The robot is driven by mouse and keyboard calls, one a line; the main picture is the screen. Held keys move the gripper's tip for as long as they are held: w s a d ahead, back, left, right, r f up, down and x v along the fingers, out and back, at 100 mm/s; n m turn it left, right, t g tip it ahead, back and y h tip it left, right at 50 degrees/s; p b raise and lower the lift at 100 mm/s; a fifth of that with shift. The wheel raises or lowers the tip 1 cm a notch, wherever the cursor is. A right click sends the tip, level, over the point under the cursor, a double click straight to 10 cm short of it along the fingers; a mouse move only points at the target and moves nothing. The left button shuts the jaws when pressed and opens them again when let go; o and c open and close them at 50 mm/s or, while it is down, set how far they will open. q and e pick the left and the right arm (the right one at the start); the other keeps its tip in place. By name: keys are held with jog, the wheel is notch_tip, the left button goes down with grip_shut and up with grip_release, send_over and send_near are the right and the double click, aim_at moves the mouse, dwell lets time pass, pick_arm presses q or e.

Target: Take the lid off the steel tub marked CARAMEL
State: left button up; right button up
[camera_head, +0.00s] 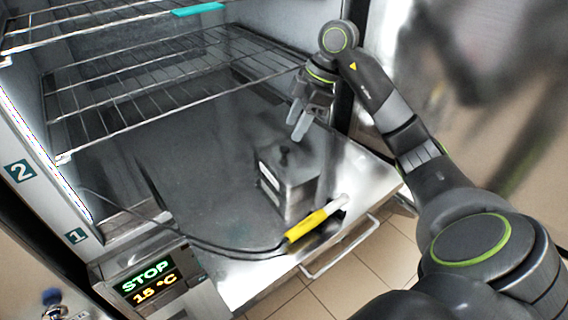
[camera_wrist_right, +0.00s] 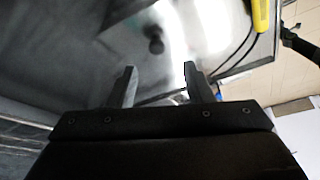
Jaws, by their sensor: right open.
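A small square steel tub (camera_head: 296,198) stands near the front of the freezer's bottom surface. Its lid (camera_head: 300,158) is on and has a dark round knob (camera_head: 284,152) on top. A pale label (camera_head: 269,177) is on the tub's side; its text is too small to read. My right gripper (camera_head: 298,124) is open and empty, just above and behind the lid, apart from it. In the right wrist view the gripper's two fingers (camera_wrist_right: 157,68) stand apart, with the blurred knob (camera_wrist_right: 156,46) beyond them. My left gripper is not in view.
A yellow-handled tool (camera_head: 306,226) with a dark cable lies in front of the tub by the front edge. Wire shelves (camera_head: 180,85) hang above at the left. A display (camera_head: 150,283) reads STOP, 15 °C. The dark surface left of the tub is clear.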

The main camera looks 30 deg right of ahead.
aim_at(285, 148)
jog(key=shift+w+a+f, duration=0.1)
jog(key=shift+a+f, duration=0.2)
jog(key=shift+f, duration=0.35)
jog(key=b+x, duration=0.2)
jog(key=x, duration=0.1)
jog(key=b+x, duration=0.1)
jog(key=x, duration=0.1)
jog(key=shift+w+d+f, duration=0.2)
jog(key=shift+d, duration=0.05)
jog(key=shift+c, duration=0.5)
grip_shut()
